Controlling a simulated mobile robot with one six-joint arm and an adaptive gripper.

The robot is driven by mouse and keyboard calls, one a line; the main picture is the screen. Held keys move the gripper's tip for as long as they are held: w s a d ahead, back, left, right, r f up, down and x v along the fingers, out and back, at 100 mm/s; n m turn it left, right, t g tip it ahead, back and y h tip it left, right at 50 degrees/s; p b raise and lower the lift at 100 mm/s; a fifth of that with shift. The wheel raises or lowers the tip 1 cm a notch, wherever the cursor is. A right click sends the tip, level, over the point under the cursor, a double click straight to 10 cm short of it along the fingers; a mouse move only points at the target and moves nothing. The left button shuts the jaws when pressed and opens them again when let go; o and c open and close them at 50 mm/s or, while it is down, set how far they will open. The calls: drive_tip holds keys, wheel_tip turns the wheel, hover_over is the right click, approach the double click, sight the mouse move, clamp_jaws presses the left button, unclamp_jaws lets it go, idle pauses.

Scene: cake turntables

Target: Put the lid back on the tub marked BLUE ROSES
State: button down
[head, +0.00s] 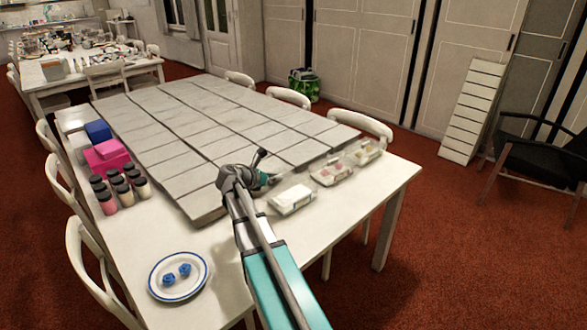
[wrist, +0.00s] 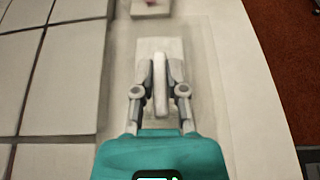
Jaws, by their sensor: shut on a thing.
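In the wrist view my gripper (wrist: 160,92) is shut on a narrow white upright grip (wrist: 160,68), which appears to belong to a clear rectangular lid (wrist: 208,75). A pale rectangle shows under the fingers; I cannot tell if the lid touches a tub. In the head view my gripper (head: 262,168) is by the board's near right edge, left of the nearest clear tub (head: 292,199), which has white on top. A second tub (head: 331,173) and a third tub (head: 364,153) stand beyond it with coloured contents. No label is readable, so I cannot tell which is BLUE ROSES.
A plate (head: 155,283) with blue roses (head: 177,274) lies at the table's near end. Dark-capped bottles (head: 122,190), pink boxes (head: 107,155) and a blue box (head: 98,131) line the left side. A large tiled panel (head: 200,130) covers the middle. The near right tabletop is clear.

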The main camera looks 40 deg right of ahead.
sight(292, 172)
drive_tip(key=d, duration=0.5)
drive_tip(key=w+d, duration=0.1)
drive_tip(key=d, duration=0.2)
drive_tip(key=shift+d, duration=0.2)
drive_tip(key=shift+f, duration=0.2)
drive_tip(key=shift+f+b, duration=3.05)
drive_tip(key=shift+b, duration=0.25)
drive_tip(key=shift+f+b, duration=0.45)
idle(0.4)
idle(0.3)
drive_tip(key=c, duration=0.6)
unclamp_jaws()
